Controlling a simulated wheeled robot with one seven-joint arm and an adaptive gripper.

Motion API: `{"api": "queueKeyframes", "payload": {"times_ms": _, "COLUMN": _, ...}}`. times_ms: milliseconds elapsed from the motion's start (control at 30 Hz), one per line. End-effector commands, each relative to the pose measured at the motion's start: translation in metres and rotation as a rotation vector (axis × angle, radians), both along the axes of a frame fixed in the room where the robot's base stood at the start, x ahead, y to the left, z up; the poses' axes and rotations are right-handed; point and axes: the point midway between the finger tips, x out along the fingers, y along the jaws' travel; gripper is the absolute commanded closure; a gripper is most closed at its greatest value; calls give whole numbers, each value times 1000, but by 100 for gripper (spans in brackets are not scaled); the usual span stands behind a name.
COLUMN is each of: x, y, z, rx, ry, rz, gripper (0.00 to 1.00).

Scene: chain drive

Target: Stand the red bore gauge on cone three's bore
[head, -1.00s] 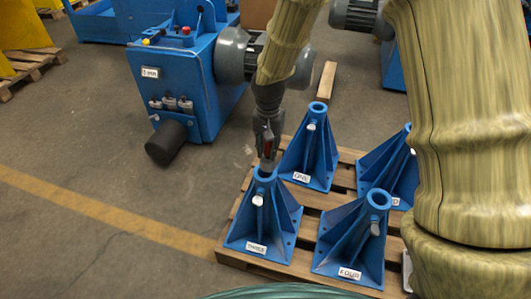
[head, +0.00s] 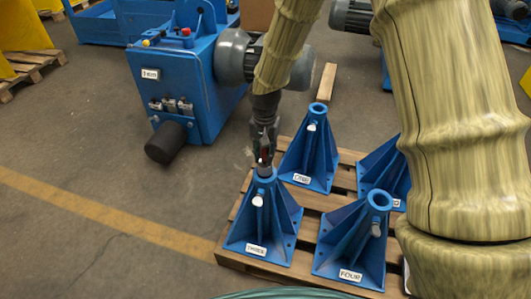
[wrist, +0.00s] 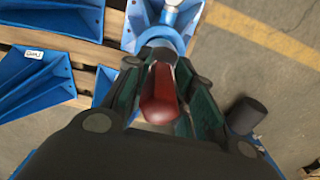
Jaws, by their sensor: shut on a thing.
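Cone three (head: 262,225) is a blue ribbed stand labelled THREE, at the front left of the pallet. My gripper (head: 265,152) points down right above its top and is shut on the red bore gauge (wrist: 160,95). In the head view, only a sliver of red shows between the fingers, with a grey lower part (head: 264,167) at the mouth of the bore. In the wrist view, the red body sits between the fingers, in front of cone three's top (wrist: 157,38). I cannot tell how far the grey end is inside the bore.
Cone one (head: 309,155) stands behind and cone four (head: 352,245) to the right. Another blue cone (head: 378,172) is partly hidden by my arm. All stand on a wooden pallet (head: 240,259). A blue machine (head: 190,85) is at the back left; the floor at left is clear.

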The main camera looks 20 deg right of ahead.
Motion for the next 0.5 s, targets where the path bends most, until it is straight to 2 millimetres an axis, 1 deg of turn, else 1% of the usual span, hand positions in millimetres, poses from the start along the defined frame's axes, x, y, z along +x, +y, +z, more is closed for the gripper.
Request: {"api": "queueKeyframes", "payload": {"times_ms": 500, "x": 0, "y": 0, "z": -9, "rx": -1, "ry": -1, "rz": 0, "gripper": 100}}
